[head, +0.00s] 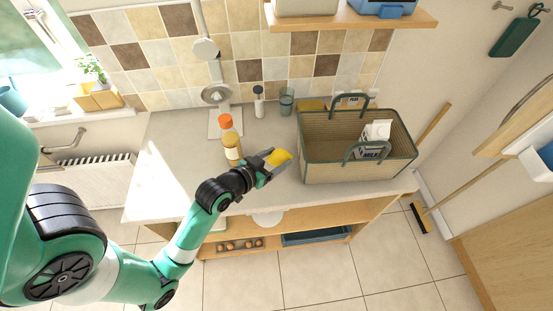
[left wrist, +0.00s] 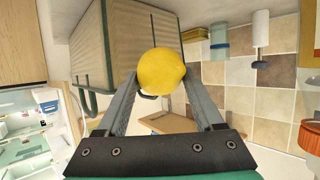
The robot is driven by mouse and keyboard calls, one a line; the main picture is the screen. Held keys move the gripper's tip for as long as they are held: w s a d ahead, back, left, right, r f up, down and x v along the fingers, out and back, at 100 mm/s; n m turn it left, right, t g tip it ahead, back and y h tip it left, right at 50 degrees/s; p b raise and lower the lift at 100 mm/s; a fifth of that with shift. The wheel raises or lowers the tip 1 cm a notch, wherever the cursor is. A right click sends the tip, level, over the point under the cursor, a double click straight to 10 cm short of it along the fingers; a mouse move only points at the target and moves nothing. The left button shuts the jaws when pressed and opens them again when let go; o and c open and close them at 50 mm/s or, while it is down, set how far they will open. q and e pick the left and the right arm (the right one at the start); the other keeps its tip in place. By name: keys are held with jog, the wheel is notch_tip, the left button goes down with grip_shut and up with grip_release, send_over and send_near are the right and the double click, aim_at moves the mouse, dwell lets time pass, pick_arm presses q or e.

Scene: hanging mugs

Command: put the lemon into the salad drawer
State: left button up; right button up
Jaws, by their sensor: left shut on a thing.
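A yellow lemon (head: 279,157) is held above the counter, left of the basket. My left gripper (head: 272,160) is shut on it. In the left wrist view, the lemon (left wrist: 161,71) sits between the two fingertips of the left gripper (left wrist: 163,88). I cannot make out a salad drawer for certain in either view. My right gripper is not in view.
A wicker basket (head: 340,167) with green handles holds a milk carton (head: 374,138) on the counter (head: 180,160). An orange-capped bottle (head: 232,147) stands left of the gripper. A blue tray (head: 312,237) and several eggs (head: 240,244) are on the lower shelf.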

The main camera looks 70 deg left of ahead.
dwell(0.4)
pick_arm(q)
jog(key=d+f+m+t+h+p, duration=0.1)
jog(key=d+f+m+h, duration=0.2)
jog(key=d, duration=0.7)
jog(key=d+f+m+h+p, duration=0.1)
jog(key=d+f, duration=0.4)
jog(key=d, duration=0.5)
jog(key=shift+w+d+m+t+h, duration=0.25)
jog(key=shift+w+m+t+h, duration=0.2)
jog(key=shift+m+h, duration=0.6)
jog(key=shift+f+n, duration=0.2)
jog(key=shift+n, duration=0.05)
